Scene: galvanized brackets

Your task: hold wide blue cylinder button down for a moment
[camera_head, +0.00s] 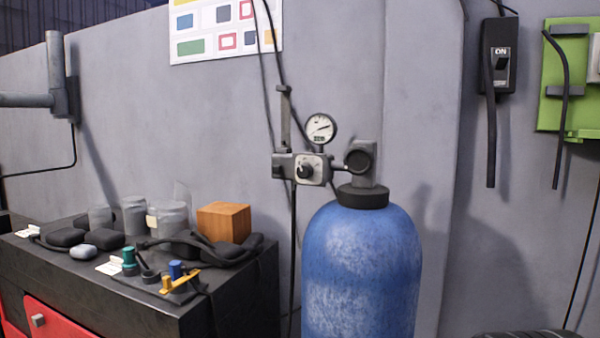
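A small, wide blue cylinder (176,269) stands upright at the front of the dark bench, beside a yellow piece (180,281) with a small yellow knob. Whether its top is pressed in is too small to tell. A taller teal cylinder (129,257) stands to its left. A large blue gas cylinder (361,265) stands to the right of the bench, with a dark valve on top. My gripper is not in view, and nothing of it touches the small blue cylinder.
The dark bench (130,312) also holds glass jars (172,219), a wooden block (224,222), black ear-muff-like items (66,237) and a grey rounded object (83,252). A gauge (320,128) and regulator adjoin the gas cylinder. A black ON switch (500,62) hangs on the wall.

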